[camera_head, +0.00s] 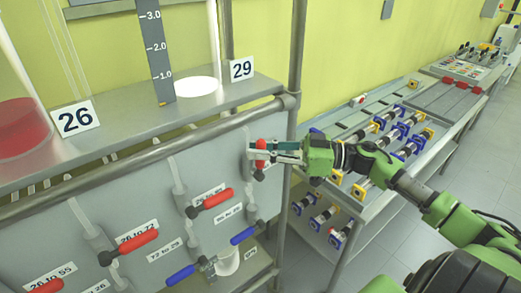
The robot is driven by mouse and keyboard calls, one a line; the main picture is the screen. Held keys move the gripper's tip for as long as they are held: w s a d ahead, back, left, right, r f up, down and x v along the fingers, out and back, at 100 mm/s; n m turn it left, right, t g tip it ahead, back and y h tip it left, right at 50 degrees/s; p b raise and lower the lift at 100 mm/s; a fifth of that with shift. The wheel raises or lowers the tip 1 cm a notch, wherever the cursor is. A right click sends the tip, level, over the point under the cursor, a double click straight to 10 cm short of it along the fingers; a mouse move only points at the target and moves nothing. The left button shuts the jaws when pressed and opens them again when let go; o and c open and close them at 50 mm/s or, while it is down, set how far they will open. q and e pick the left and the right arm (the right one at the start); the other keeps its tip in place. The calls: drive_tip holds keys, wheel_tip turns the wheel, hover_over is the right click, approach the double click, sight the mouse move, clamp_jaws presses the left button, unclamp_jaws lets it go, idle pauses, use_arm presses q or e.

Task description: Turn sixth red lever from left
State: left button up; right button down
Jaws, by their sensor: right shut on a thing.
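Red levers sit on valves along the grey panel below the shelf. One red lever (47,287) is at the lower left edge, another red lever (140,240) is right of it, and a third (217,198) is further right. The rightmost red lever (261,153) stands roughly upright near the frame post. My right gripper (268,151) reaches in from the right and is shut on this rightmost red lever, its fingers partly covering it. My left gripper is not in view.
Blue levers (243,235) sit lower on the panel. A metal post (297,60) and a rail (150,155) stand close to my right gripper. Number plates 26 (75,118) and 29 (241,69) stand on the shelf. A bench (375,200) with valve parts is at right.

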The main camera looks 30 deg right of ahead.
drive_tip(key=shift+d, duration=0.1)
drive_tip(key=d+f+m+t+h+b, duration=0.3)
drive_tip(key=m+t, duration=0.4)
drive_tip(key=m, duration=0.6)
drive_tip(key=d+f+m+t+h+b, duration=0.3)
drive_tip(key=m+t+h, duration=0.4)
drive_tip(key=m, duration=0.5)
drive_tip(key=shift+w+d+f+m+t+h, duration=0.35)
drive_tip(key=shift+d+f+t, duration=0.25)
drive_tip(key=shift+d+f, duration=0.45)
drive_tip(key=shift+a+f, duration=0.2)
drive_tip(key=c, duration=1.9)
unclamp_jaws()
drive_tip(key=v, duration=1.2)
drive_tip(key=shift+s, duration=0.1)
